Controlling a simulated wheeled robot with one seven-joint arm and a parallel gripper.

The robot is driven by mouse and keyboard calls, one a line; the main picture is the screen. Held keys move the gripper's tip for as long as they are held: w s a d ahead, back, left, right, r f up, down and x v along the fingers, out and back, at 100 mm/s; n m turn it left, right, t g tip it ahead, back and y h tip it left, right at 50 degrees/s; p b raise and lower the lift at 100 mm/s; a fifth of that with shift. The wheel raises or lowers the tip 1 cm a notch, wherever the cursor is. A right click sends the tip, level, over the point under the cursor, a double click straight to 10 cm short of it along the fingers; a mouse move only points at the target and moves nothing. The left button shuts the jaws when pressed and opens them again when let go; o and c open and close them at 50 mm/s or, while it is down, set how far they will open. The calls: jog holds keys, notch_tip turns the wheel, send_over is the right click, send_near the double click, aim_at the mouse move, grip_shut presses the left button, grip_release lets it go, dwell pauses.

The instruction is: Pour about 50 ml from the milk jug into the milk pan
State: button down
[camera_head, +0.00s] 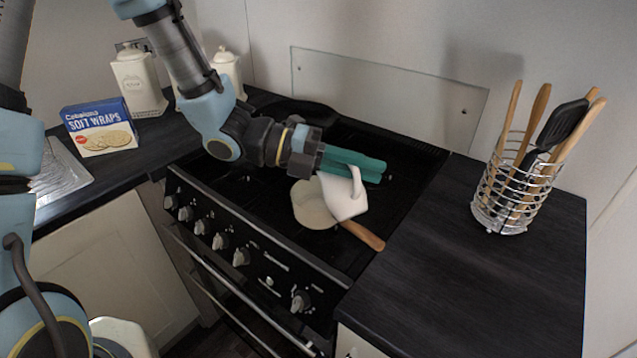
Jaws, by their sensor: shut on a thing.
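The white milk jug (345,198) is held over the stove by my gripper (352,164). My gripper's teal fingers are shut on the jug's upper part, near its handle. The jug looks tilted, with its lower part over the right side of the milk pan. The milk pan (308,207) is cream-coloured and sits on the black hob, with its wooden handle (362,234) pointing to the lower right. The jug hides part of the pan's right side. I cannot see any milk stream, nor the milk level in the jug or pan.
A dark pan (300,112) sits at the back of the black stove. A wire utensil holder (512,195) stands on the right worktop. A soft wraps box (100,128) and cream canisters (138,84) stand at the left. The right worktop's front is clear.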

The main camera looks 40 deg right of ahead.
jog(key=shift+w, duration=0.1)
jog(key=shift+w+r+n+g, duration=0.25)
jog(key=shift+r+n+g, duration=0.05)
jog(key=shift+r+n, duration=0.1)
jog(key=shift+w+d+r, duration=0.1)
jog(key=shift+w+r, duration=0.1)
jog(key=shift+r, duration=0.05)
dwell(1.1)
jog(key=shift+w+d+f+n+g+h+b, duration=0.1)
jog(key=shift+w+n+g+h+b, duration=0.45)
jog(key=shift+n+b, duration=0.45)
dwell(0.5)
jog(key=shift+s+r+m+t+p, duration=0.3)
jog(key=shift+r+m+p, duration=0.25)
jog(key=shift+p, duration=0.3)
jog(key=s+m+t, duration=0.1)
jog(key=s+f+m+t+y+p, duration=0.1)
jog(key=s+f+m+t, duration=0.1)
jog(key=shift+a+y+p, duration=0.35)
jog(key=shift+p, duration=0.05)
jog(key=shift+s+f+m+t+b, duration=0.25)
jog(key=shift+s+f+m+b, duration=0.1)
jog(key=shift+s+m+b, duration=0.1)
